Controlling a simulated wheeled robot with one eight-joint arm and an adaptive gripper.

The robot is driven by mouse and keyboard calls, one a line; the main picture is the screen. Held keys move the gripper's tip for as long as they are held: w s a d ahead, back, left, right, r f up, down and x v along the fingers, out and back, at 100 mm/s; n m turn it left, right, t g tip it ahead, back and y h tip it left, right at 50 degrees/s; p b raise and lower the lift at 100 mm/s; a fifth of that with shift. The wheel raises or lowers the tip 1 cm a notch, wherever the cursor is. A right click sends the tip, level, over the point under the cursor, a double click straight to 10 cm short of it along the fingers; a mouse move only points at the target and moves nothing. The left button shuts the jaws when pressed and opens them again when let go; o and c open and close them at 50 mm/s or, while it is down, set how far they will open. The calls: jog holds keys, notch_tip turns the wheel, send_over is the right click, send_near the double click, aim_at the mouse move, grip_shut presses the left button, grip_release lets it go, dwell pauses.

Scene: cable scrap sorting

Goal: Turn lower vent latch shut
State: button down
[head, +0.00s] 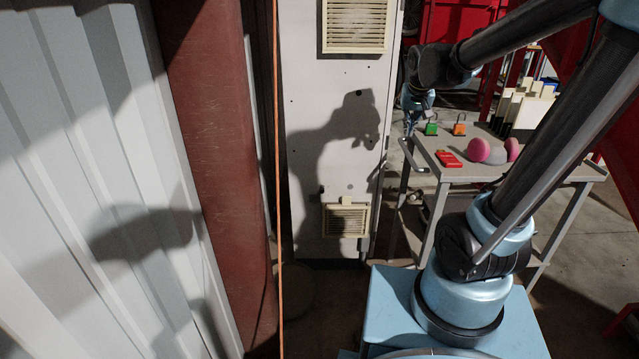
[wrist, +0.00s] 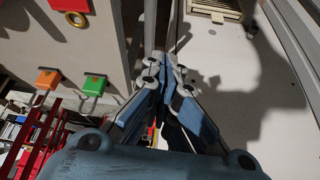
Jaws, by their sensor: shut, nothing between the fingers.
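The lower vent (head: 346,220) is a small cream louvred panel low on the pale grey cabinet. A small cream piece, which looks like its latch (head: 347,200), sits at the vent's top edge; its exact angle is too small to tell. In the wrist view, part of a louvred vent (wrist: 218,8) shows at the top edge, apart from my fingers. My gripper (wrist: 168,65) is shut and empty, with its fingertips near the cabinet's edge. In the head view my gripper (head: 418,102) is up and right of the lower vent, beside the cabinet's right side.
An upper vent (head: 355,25) is higher on the cabinet (head: 310,150). A grey cart (head: 440,172) to the right carries green and orange padlocks, a red item and pink earmuffs. A red-brown column (head: 215,130) and an orange cable (head: 277,180) stand left. Shadows fall across the cabinet.

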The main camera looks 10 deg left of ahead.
jog(key=w+a+f+g, duration=0.1)
jog(key=w+a+f, duration=0.2)
jog(key=a, duration=0.5)
jog(key=w+a+f, duration=0.2)
jog(key=a+f, duration=0.1)
jog(key=a, duration=0.5)
jog(key=n+h, duration=0.1)
send_near(320, 187)
jog(key=x, duration=0.4)
jog(key=shift+a, duration=0.15)
jog(key=shift+w+d+f, duration=0.1)
jog(key=shift+d+f, duration=0.15)
jog(key=shift+f, duration=0.45)
